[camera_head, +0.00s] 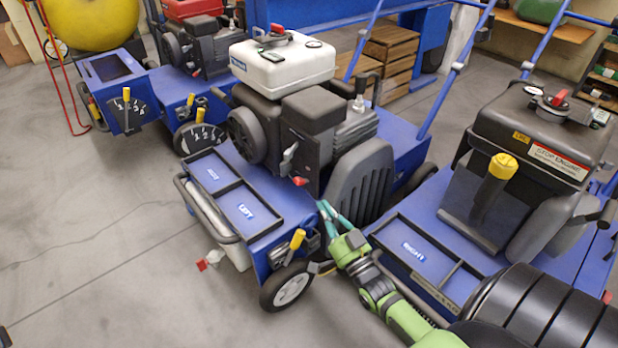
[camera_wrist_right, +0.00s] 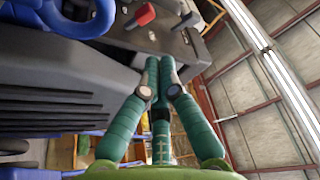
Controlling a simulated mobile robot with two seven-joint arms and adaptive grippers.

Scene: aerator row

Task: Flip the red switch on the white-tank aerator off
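The white-tank aerator stands in the middle of the head view, with its white tank (camera_head: 285,68) on top of a dark engine. A small red switch (camera_head: 299,181) shows low on the engine's front side. In the right wrist view a red switch lever (camera_wrist_right: 143,14) sits on a grey plate near the top edge. My right gripper (camera_head: 323,204) is just right of and below the switch, beside the aerator's dark ribbed cover, apart from the switch. In the wrist view its teal fingers (camera_wrist_right: 160,62) meet at their tips with nothing between them. My left gripper is out of view.
A black-tank aerator (camera_head: 540,125) stands close on the right. A red-tank one (camera_head: 193,8) stands behind at the left. The ribbed cover (camera_head: 362,185) and a yellow-handled lever (camera_head: 296,240) are near my right gripper. Open floor (camera_head: 100,250) lies at the left.

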